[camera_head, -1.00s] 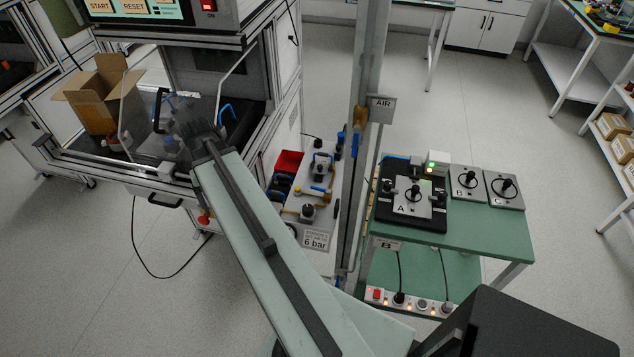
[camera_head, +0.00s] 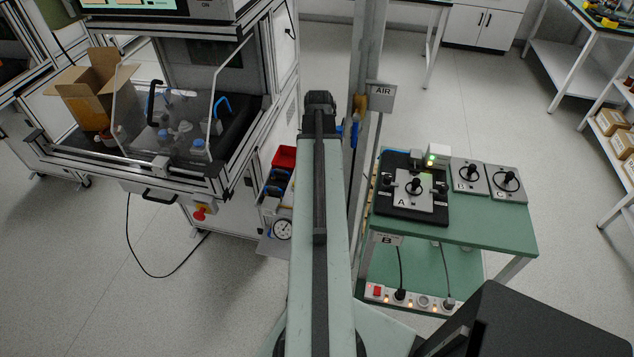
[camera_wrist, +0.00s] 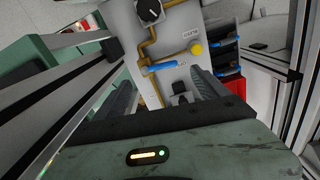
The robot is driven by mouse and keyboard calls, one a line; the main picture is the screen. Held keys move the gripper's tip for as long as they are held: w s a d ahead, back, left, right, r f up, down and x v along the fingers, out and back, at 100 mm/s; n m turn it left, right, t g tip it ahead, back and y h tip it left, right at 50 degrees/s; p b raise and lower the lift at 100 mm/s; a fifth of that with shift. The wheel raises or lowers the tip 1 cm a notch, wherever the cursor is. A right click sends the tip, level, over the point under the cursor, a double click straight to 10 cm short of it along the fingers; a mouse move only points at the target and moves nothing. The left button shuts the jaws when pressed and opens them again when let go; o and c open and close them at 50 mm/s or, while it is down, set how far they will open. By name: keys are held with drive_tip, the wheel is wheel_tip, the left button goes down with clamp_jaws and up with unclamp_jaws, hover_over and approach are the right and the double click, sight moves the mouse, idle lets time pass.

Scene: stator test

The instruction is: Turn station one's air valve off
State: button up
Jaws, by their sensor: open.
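A white air panel shows in the wrist view (camera_wrist: 115,15) with brass piping (camera_wrist: 152,92). A valve with a blue lever (camera_wrist: 166,65) is on that piping; the lever lies roughly sideways in the picture, across the lower pipe run. My gripper (camera_wrist: 162,82) is open and empty, with its dark ribbed fingers either side of the lever in the picture; I see no contact. Another blue handle (camera_head: 354,132) is on the post by the AIR sign (camera_head: 381,96).
A red bin (camera_head: 284,157) is beside the panel; it also shows in the wrist view (camera_wrist: 237,88). The metal post (camera_head: 368,60) stands close right of my arm. A green bench (camera_head: 490,228) with several control units is further right. An enclosed station (camera_head: 165,115) is left.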

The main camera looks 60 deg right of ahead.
wheel_tip(320, 180, down, 6)
drive_tip(key=b, duration=0.5)
drive_tip(key=c, duration=1.3)
drive_tip(key=shift+a+n, duration=0.25)
drive_tip(key=shift+n, duration=0.55)
drive_tip(key=shift+c, duration=0.3)
drive_tip(key=o, duration=1.4)
drive_tip(key=shift+c, duration=0.2)
drive_tip(key=shift+r, duration=0.1)
